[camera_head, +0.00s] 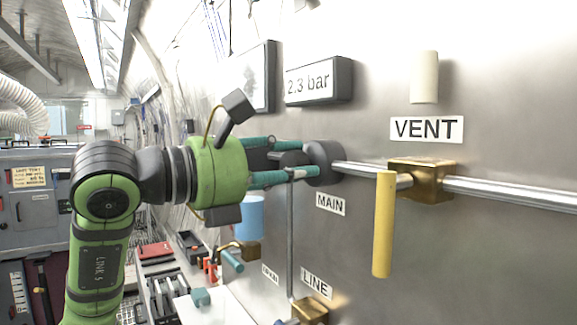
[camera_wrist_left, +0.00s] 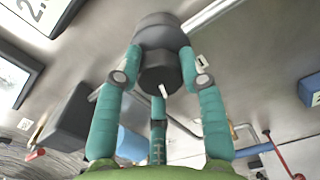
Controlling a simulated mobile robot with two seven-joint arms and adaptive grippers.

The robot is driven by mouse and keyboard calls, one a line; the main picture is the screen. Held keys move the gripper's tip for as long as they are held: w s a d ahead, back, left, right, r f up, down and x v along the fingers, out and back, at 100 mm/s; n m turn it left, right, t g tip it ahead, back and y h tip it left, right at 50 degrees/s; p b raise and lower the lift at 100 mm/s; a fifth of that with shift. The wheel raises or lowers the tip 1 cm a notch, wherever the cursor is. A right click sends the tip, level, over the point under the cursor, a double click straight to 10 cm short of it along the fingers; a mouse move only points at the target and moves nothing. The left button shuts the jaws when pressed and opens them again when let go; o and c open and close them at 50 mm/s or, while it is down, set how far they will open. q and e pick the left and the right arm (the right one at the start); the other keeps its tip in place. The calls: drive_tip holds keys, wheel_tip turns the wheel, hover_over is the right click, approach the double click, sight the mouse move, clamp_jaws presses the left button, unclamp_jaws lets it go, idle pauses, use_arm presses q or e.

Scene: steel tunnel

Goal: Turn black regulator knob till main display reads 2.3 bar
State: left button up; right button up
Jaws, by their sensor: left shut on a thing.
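The black regulator knob (camera_wrist_left: 160,78) shows in the left wrist view with a white mark on its face, in front of the round dark grey regulator body (camera_head: 323,162) on the steel wall. My left gripper (camera_head: 296,160) is shut on the knob, its teal fingers on both sides of it. In the head view the fingers partly hide the knob. The main display (camera_head: 319,81), above the regulator, reads 2.3 bar. The label MAIN (camera_head: 331,203) is below the regulator. My right gripper is not in view.
A yellow lever (camera_head: 384,224) hangs from a brass valve (camera_head: 420,180) on the pipe, right of the regulator, under the VENT label (camera_head: 427,129). A second panel (camera_head: 252,78) is left of the display. A bench with tools (camera_head: 165,275) lies lower left.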

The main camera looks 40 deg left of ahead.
use_arm(q)
drive_tip(key=shift+f, duration=0.1)
drive_tip(key=o, duration=1.1)
drive_tip(key=shift+o, duration=0.2)
drive_tip(key=v, duration=1.2)
